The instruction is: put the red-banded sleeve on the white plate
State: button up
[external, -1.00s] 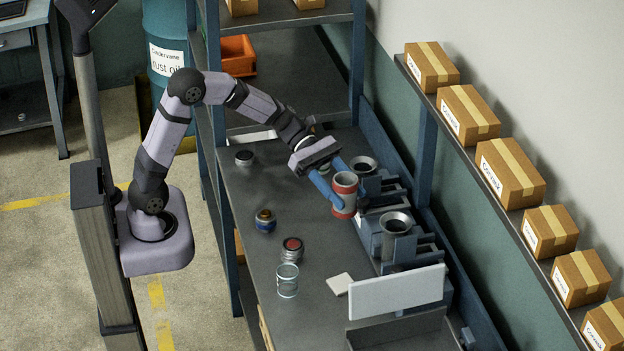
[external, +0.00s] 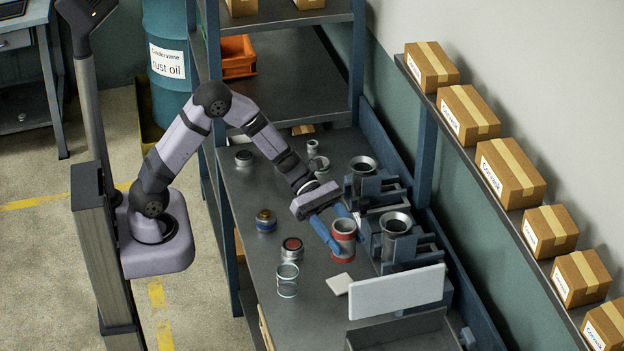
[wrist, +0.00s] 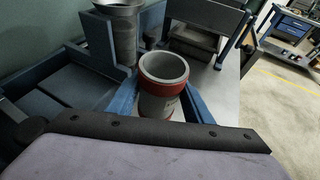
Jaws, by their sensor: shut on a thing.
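The red-banded sleeve (external: 343,239) is a grey open-topped tube with red bands at its top and bottom. My gripper (external: 334,234) is shut on it, with a blue finger on each side. It is upright, low over the bench; I cannot tell whether it touches the surface. In the wrist view the sleeve (wrist: 164,84) stands between the two blue fingers (wrist: 160,105), its open top facing the camera. The small white plate (external: 339,284) lies flat on the bench, a little in front of the sleeve and apart from it.
A pale upright panel (external: 397,291) is at the front right. The bench between is clear.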

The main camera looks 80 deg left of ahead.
jog(key=shift+f+p, duration=1)
jog(key=shift+f, duration=3.95)
jog(key=shift+f, duration=0.1)
jog(key=shift+f, duration=0.15)
jog(key=o, duration=1.1)
jog(key=shift+r, duration=0.2)
jog(key=b+v, duration=0.3)
jog(key=v, duration=0.9)
jog(key=shift+s+b, duration=0.1)
jog(key=shift+b, duration=0.2)
